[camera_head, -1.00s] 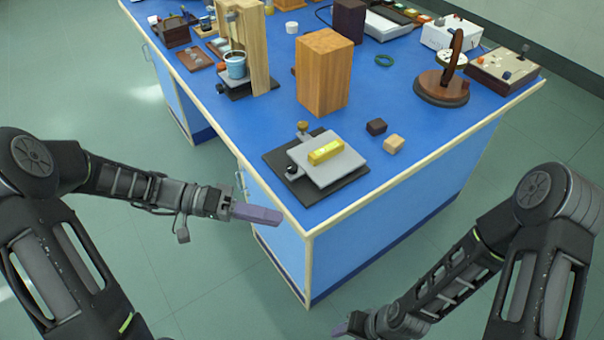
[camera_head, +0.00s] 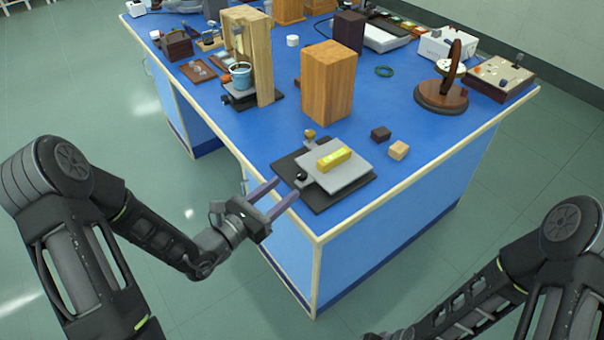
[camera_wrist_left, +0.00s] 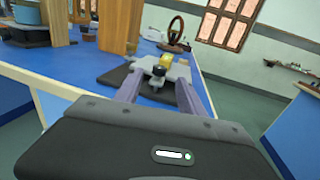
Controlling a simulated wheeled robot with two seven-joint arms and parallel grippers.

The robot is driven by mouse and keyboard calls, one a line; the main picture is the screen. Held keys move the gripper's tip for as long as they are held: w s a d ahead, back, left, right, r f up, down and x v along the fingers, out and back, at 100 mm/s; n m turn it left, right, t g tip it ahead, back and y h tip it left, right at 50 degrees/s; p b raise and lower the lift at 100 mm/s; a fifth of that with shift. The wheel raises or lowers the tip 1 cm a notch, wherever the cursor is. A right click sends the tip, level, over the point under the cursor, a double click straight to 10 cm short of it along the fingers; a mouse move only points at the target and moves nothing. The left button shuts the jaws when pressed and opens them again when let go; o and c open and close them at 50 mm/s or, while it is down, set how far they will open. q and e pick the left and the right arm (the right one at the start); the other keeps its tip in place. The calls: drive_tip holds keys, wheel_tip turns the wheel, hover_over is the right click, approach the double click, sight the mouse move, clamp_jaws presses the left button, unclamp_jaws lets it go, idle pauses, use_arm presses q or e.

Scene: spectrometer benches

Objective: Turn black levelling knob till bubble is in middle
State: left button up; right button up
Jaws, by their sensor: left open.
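The black levelling knob (camera_head: 300,178) is at the near-left corner of a grey plate (camera_head: 352,180) lying on a black base (camera_head: 322,204). A yellow bubble level (camera_head: 334,157) sits on the plate; its bubble is too small to place. A brass knob (camera_head: 309,134) is at the plate's far-left corner. My left gripper (camera_head: 287,189) is open, its purple fingers pointing at the black knob, with the tips just short of it. In the left wrist view the black knob (camera_wrist_left: 157,74) shows between the two fingers. My right gripper is cut off below the head view.
A tall wooden block (camera_head: 327,85) stands behind the plate. A dark cube (camera_head: 381,134) and a light cube (camera_head: 399,150) lie to its right. A wooden stand with a blue cup (camera_head: 241,76) is at the far left. The bench's near edge runs under my left gripper.

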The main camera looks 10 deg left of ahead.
sight(298, 177)
use_arm(q)
drive_tip(key=p+x, duration=0.1)
drive_tip(key=x, duration=0.6)
drive_tip(key=shift+w+d+r, duration=0.1)
drive_tip(key=shift+w+d, duration=0.1)
drive_tip(key=shift+w, duration=0.1)
drive_tip(key=shift+c, duration=0.6)
clamp_jaws()
